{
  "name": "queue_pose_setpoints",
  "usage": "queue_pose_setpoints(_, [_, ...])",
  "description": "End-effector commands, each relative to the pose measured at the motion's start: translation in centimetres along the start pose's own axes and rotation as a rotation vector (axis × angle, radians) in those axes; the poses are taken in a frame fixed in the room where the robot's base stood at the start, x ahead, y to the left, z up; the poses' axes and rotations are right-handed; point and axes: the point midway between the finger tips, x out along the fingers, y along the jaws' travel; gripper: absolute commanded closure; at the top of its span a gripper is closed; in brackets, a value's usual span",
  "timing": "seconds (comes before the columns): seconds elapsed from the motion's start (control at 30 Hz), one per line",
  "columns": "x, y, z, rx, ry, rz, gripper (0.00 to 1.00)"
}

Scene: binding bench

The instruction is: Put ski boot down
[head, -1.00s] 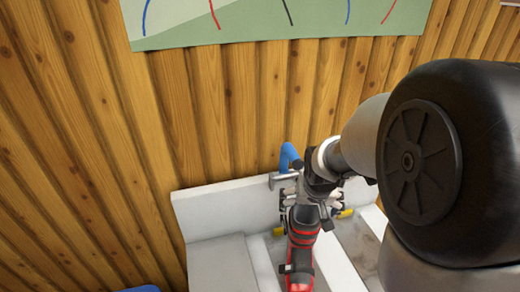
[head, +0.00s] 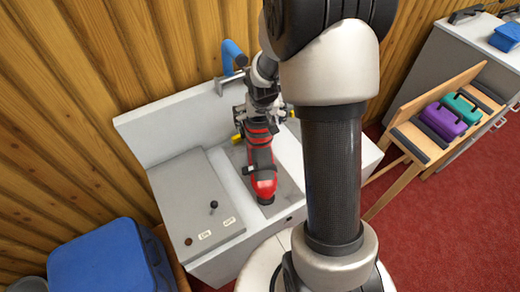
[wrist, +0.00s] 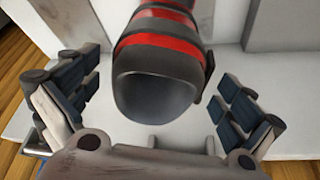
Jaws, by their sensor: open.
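The red and black ski boot (head: 262,165) rests on the grey recessed plate of the white binding bench (head: 172,128), its toe toward the bench's front edge. The boot's dark cuff opening (wrist: 158,92) faces the camera in the wrist view. My gripper (head: 262,112) is at the boot's upper end, near the back wall of the bench. In the wrist view my gripper (wrist: 160,105) has its two padded fingers wide apart, one on each side of the cuff, with gaps between them and the boot. My arm hides part of the bench's right side.
A blue clamp handle (head: 233,55) stands behind the boot at the back wall. A grey panel with a small lever (head: 212,206) is at left. A blue bin (head: 105,262) stands at lower left. A wooden seat (head: 415,140) with purple and teal cases is at right.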

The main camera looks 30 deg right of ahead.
Motion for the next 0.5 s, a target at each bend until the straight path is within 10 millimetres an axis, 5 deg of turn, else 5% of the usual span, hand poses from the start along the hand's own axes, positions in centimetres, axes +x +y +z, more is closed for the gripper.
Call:
queue_pose_setpoints(0.2, [3.6,0.2,0.2,0.000,-0.002,0.000,0.00])
queue_pose_setpoints(0.5, [4.3,0.1,0.0,0.000,0.000,-0.001,0.00])
